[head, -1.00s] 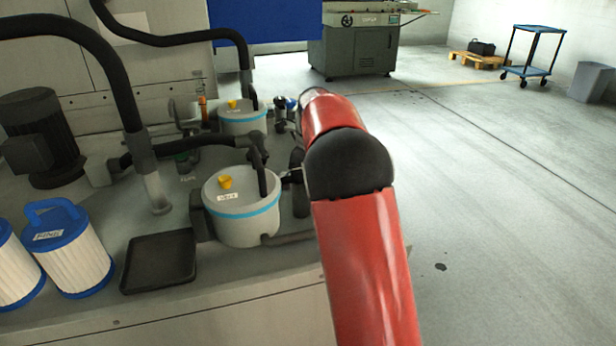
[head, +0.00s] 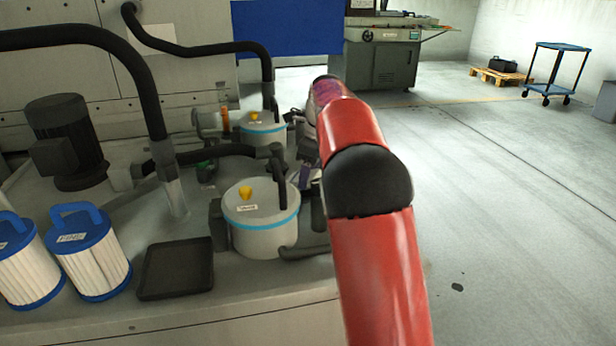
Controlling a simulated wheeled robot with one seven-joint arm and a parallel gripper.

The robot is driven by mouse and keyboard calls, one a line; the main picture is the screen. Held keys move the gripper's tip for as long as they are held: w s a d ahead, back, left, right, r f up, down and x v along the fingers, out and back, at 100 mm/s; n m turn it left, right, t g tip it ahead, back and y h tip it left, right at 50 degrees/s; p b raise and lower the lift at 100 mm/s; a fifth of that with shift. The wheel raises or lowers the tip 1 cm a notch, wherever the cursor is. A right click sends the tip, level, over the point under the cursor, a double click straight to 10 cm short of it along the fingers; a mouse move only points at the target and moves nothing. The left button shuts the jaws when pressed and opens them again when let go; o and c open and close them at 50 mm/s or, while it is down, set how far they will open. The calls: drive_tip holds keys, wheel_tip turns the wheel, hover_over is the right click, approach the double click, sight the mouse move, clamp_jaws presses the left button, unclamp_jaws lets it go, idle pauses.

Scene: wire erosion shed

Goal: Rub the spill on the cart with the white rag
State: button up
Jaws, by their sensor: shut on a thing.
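A cart (head: 561,46) with a blue top and dark legs stands far off at the upper right, by the wall. I cannot make out a spill on it. I see no white rag in this view. My red arm reaches forward through the middle of the view and hides what is behind it. My gripper does not show clearly; only small grey and purplish parts peek out left of the arm.
A machine deck on the left holds lidded tubs (head: 262,232), a black tray (head: 176,268), pleated filters (head: 92,262) and a dark motor (head: 62,140). A grey machine (head: 382,55) and a pallet (head: 500,76) stand behind.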

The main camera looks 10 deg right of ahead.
drive_tip(key=shift+d+r, duration=0.1)
drive_tip(key=shift+r, duration=1.4)
drive_tip(key=shift+r, duration=0.1)
